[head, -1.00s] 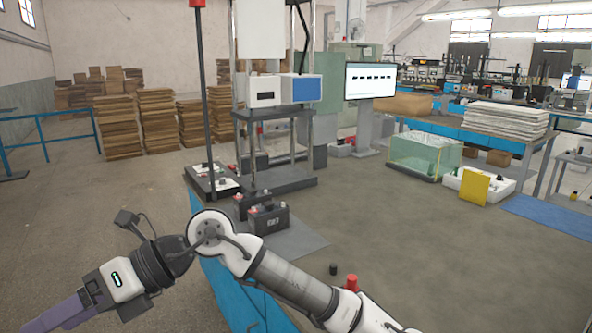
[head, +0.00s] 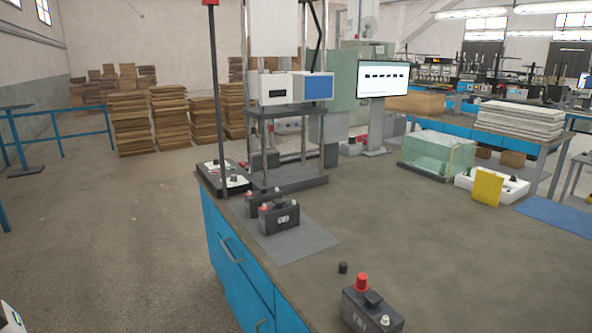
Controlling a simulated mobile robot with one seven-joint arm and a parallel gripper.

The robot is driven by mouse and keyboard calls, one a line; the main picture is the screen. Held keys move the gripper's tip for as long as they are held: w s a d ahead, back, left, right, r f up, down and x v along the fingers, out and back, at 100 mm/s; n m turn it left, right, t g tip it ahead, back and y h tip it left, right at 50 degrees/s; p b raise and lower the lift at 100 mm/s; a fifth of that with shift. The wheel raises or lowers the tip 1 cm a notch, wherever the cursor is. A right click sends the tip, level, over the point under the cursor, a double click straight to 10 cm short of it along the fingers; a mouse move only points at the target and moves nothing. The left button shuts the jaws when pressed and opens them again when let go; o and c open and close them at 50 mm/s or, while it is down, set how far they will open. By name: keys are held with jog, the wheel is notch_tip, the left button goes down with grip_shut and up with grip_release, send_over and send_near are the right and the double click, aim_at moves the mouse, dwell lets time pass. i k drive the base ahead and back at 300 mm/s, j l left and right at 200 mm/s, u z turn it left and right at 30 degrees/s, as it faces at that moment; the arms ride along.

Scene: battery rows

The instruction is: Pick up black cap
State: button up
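A small black cap (head: 343,267) stands on the grey bench top in the head view, just behind and left of the nearest battery (head: 371,311). That battery is dark, with a red cap (head: 362,282) on one terminal and a bare pale terminal (head: 385,320) on the other. The black cap is apart from the battery, with bare bench around it. My gripper is out of view; only a sliver of my arm shows at the bottom left corner, well left of the cap.
Two dark batteries (head: 280,217) stand on a grey mat (head: 305,244) farther back. A tray (head: 208,180) with small parts, a press stand (head: 290,175), a glass tank (head: 437,152) and a yellow plate (head: 487,187) stand beyond. The bench's middle right is clear.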

aim_at(343, 265)
jog(key=i+j+z, duration=0.15)
jog(key=z, duration=0.3)
jog(key=i+j+z, duration=0.1)
jog(key=j+z, duration=0.25)
jog(key=z, duration=0.15)
jog(key=i+j+z, duration=0.15)
jog(key=j, duration=0.3)
jog(key=j+z, duration=0.15)
jog(key=j, duration=0.85)
jog(key=i+j, duration=0.1)
jog(key=j, duration=0.35)
jog(key=i, duration=0.5)
